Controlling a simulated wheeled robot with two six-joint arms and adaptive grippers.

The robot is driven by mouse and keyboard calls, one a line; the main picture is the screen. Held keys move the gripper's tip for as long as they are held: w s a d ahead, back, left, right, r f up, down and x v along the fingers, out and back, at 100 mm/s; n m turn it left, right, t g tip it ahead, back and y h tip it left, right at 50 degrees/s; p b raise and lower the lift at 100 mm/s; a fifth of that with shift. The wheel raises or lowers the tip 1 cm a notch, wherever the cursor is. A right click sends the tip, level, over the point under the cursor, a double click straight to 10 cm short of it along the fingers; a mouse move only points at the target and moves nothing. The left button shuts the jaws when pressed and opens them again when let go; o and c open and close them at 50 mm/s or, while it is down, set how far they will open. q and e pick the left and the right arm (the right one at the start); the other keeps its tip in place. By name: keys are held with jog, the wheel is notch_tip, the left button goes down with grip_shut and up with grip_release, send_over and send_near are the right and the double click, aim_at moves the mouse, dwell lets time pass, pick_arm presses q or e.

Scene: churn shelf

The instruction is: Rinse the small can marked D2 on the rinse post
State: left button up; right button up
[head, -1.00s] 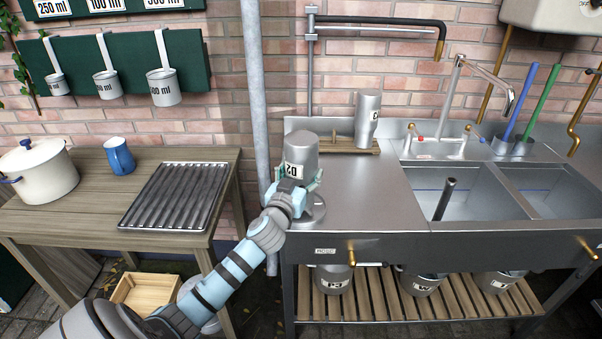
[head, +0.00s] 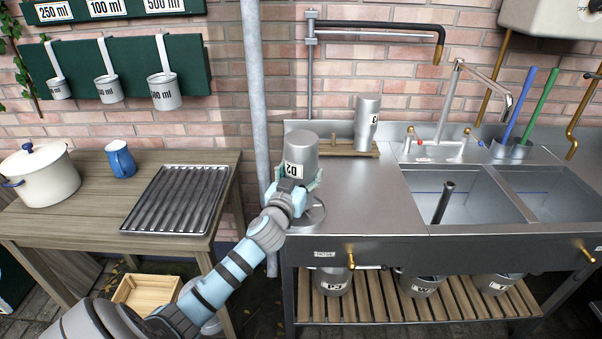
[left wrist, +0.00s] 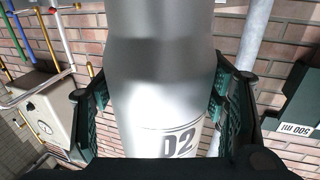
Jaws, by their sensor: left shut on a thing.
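The small steel can marked D2 (head: 301,153) is upside down, its label inverted, at the left end of the steel counter. My left gripper (head: 297,190) is shut on it; in the left wrist view the can (left wrist: 160,85) stands between the two fingers (left wrist: 160,100). The rinse post (head: 312,213) shows as a round steel base below the can and gripper. The can's lower rim and its exact contact with the post are hidden behind my gripper. My right gripper is not in view.
Another inverted can (head: 367,122) stands on a wooden rack (head: 345,150) at the back of the counter. Sink basins (head: 465,200) lie to the right. A grey pipe (head: 256,90) rises just left of the can. A ribbed tray (head: 175,200) lies on the wooden table.

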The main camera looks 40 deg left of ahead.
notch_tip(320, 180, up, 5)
jog(key=p, duration=0.4)
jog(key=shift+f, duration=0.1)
dwell(0.7)
